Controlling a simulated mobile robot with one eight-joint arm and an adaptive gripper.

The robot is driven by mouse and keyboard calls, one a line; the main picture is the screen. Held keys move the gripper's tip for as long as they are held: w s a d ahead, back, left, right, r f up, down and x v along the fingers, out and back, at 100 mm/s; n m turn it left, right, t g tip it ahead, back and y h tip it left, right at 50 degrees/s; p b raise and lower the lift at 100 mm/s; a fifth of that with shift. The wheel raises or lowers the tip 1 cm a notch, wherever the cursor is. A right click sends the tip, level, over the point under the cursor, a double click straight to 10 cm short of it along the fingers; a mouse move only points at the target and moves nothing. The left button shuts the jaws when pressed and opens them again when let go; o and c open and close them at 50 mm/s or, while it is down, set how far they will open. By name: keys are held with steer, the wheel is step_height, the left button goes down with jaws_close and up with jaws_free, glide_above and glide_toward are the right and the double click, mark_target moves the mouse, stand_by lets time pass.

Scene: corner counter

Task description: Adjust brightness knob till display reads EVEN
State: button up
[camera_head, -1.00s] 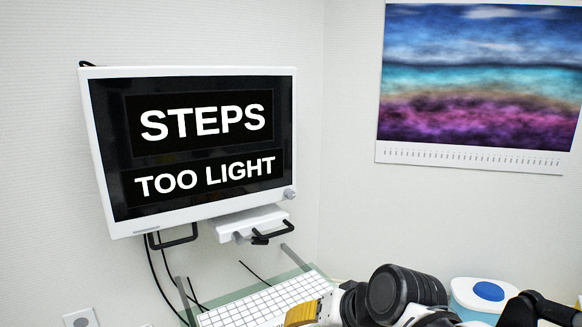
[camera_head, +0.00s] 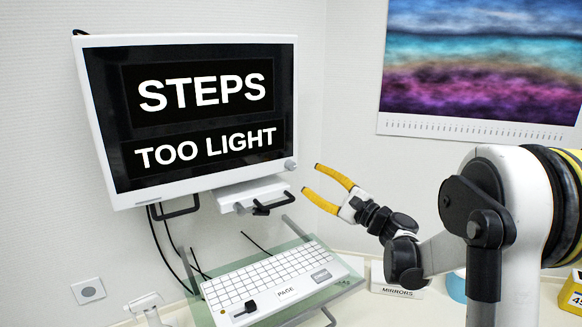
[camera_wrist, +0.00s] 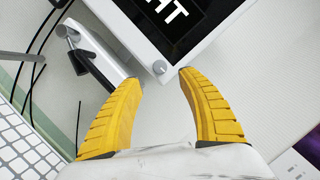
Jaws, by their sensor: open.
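The display (camera_head: 200,115) hangs on the wall in a white frame and reads "STEPS" above "TOO LIGHT". The brightness knob (camera_head: 290,164) is a small grey-white round knob at the frame's lower right corner. In the wrist view the knob (camera_wrist: 159,67) lies just beyond and between the fingertips, apart from them. My gripper (camera_head: 311,181) has yellow fingers, spread open and empty, to the right of and slightly below the knob in the head view. In the wrist view my gripper (camera_wrist: 158,78) frames the display's corner (camera_wrist: 165,85).
A white bracket with a black handle (camera_head: 262,208) sits below the display, close to the left finger in the wrist view (camera_wrist: 90,65). A white keyboard (camera_head: 275,280) rests on a glass shelf (camera_head: 345,290). A picture calendar (camera_head: 480,65) hangs at right. The wall between is clear.

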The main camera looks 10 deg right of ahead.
mark_target(293, 167)
steer(key=x, duration=0.8)
steer(key=shift+w+a+p, duration=0.2)
steer(key=shift+w+p, duration=0.1)
jaws_close()
